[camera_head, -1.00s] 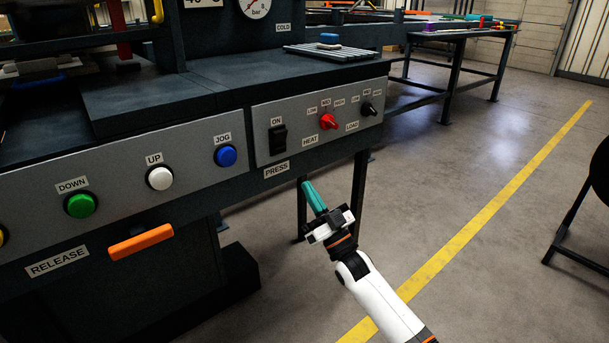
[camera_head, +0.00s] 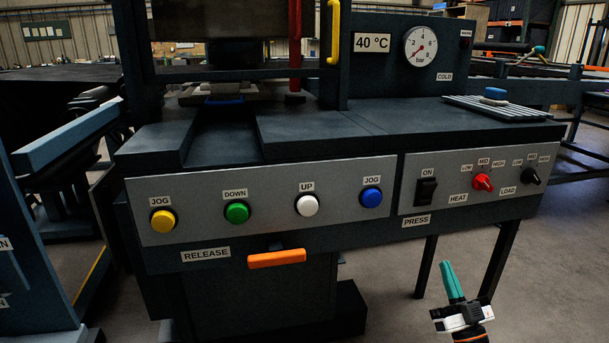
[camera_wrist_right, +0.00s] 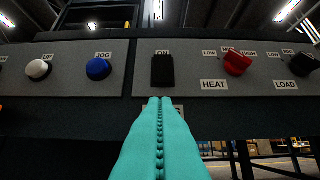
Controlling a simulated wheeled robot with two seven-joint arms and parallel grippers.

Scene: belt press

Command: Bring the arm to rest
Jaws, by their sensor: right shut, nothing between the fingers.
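My right gripper (camera_head: 452,282) is at the lower right of the head view, below the right part of the press panel and apart from it. Its teal fingers are shut with nothing between them. In the right wrist view the closed fingers (camera_wrist_right: 160,105) point up towards the black ON switch (camera_wrist_right: 163,70). That switch (camera_head: 426,191) also shows in the head view, left of the red HEAT knob (camera_head: 483,183) and the black LOAD knob (camera_head: 531,176). My left gripper is not in view.
The press front has yellow (camera_head: 162,220), green (camera_head: 237,212), white (camera_head: 307,205) and blue (camera_head: 371,197) buttons. An orange RELEASE handle (camera_head: 277,259) sticks out below them. A display (camera_head: 373,43) reads 40 °C beside a pressure gauge (camera_head: 420,46). Bare floor (camera_head: 550,270) lies at the right.

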